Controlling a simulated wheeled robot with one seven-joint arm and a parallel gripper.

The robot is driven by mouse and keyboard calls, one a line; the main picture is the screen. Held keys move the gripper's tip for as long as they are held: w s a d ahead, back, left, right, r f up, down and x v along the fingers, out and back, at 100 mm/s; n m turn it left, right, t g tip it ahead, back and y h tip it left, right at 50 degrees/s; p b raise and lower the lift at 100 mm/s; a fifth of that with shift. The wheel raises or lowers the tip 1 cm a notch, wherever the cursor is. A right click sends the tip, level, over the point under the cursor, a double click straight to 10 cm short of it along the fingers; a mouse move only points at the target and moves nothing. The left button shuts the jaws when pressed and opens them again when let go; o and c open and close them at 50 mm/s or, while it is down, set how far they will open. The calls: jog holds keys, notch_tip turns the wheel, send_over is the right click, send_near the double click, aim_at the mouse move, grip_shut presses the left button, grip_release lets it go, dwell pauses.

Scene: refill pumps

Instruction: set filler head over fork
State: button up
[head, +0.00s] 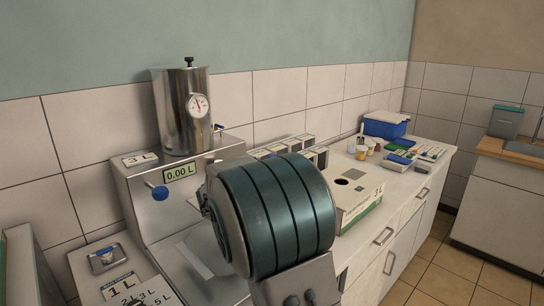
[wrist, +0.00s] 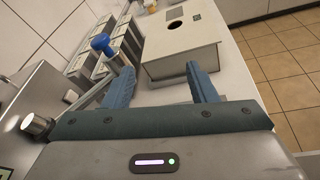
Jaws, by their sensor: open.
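My gripper (wrist: 158,84) is open in the wrist view, its two blue fingers wide apart with nothing between them. A blue knob on a short metal stem (wrist: 101,42) shows just beyond the left finger; it may belong to the filler head, but I cannot tell. The steel dispenser (head: 133,189) stands at the left in the head view, with a blue knob (head: 160,193) and a display reading 0.00 L. I cannot make out the fork. In the head view my own arm hides the gripper and the space in front of the dispenser.
A steel tank (head: 181,110) with a gauge stands on the dispenser. A pale box (head: 356,199) with a round dark hole is on the counter, beyond my fingers. Several small boxes (wrist: 125,38) line the wall. A blue bin (head: 386,126) and small jars are farther back.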

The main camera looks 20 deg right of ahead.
jog(key=w+a+r+n+t+h, duration=0.1)
jog(key=w+a+r+n+t, duration=0.15)
jog(key=w+n, duration=0.35)
jog(key=shift+m+t, duration=0.4)
jog(key=shift+t, duration=0.05)
jog(key=p+x, duration=0.1)
jog(key=x, duration=0.3)
jog(key=p+x, duration=0.1)
jog(key=x, duration=0.4)
jog(key=p+x, duration=0.1)
jog(key=x, duration=0.4)
jog(key=shift+w+a+f, duration=0.2)
jog(key=shift+w+f, duration=0.05)
jog(key=shift+w, duration=0.05)
